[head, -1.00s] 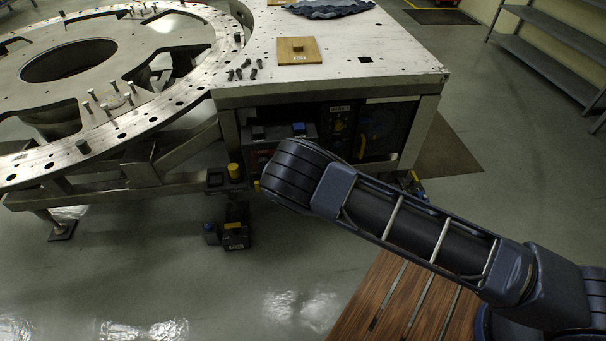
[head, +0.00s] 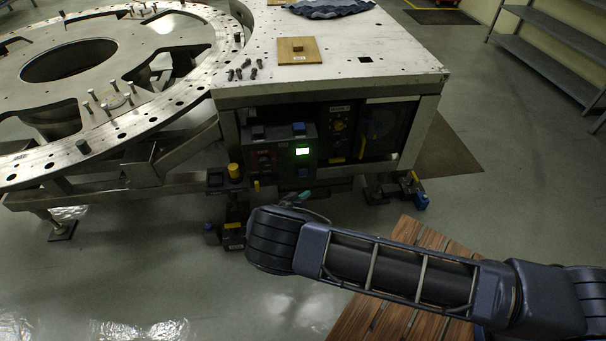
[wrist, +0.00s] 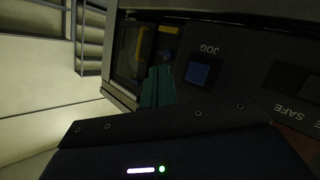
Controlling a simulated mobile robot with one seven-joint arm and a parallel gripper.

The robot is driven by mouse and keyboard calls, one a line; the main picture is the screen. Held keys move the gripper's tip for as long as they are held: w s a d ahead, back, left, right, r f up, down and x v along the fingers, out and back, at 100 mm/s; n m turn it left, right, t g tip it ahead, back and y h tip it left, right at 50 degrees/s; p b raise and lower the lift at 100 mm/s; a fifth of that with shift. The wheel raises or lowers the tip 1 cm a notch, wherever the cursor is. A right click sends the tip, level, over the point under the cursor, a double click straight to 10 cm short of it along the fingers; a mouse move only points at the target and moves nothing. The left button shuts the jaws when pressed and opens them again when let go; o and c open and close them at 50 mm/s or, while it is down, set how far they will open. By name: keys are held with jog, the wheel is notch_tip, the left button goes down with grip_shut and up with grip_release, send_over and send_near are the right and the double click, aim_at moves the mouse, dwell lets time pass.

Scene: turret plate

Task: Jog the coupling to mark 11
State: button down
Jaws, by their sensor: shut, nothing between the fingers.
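The large round metal plate (head: 140,115) with an open centre lies at the left of the head view; I cannot read any mark numbers on it. A control box under the bench holds a blue button (head: 299,128) and a lit green display (head: 302,151), whose figures I cannot read. In the wrist view the blue button (wrist: 199,73) sits beside the word JOG. My gripper's teal fingers (wrist: 158,85) are shut and empty, to the left of that button in the picture and apart from it. In the head view my gripper (head: 299,196) shows small, below the box, partly behind my arm.
A dark switch (wrist: 290,78) near the word SAFE is right of the blue button in the wrist view. The bench top (head: 350,85) carries a wooden board (head: 298,58), a dark cloth (head: 328,8) and several bolts.

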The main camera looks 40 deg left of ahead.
aim_at(305, 173)
jog(key=w+a, duration=0.6)
dwell(0.5)
jog(key=shift+w+a, duration=0.1)
jog(key=shift+w, duration=0.05)
dwell(1.8)
jog(key=shift+w+a, duration=0.25)
jog(key=shift+w+a, duration=0.45)
dwell(1.2)
jog(key=shift+s+d, duration=0.1)
dwell(0.4)
jog(key=shift+s+d, duration=0.65)
jog(key=shift+d, duration=0.05)
jog(key=shift+s+d, duration=1.75)
jog(key=shift+s, duration=0.05)
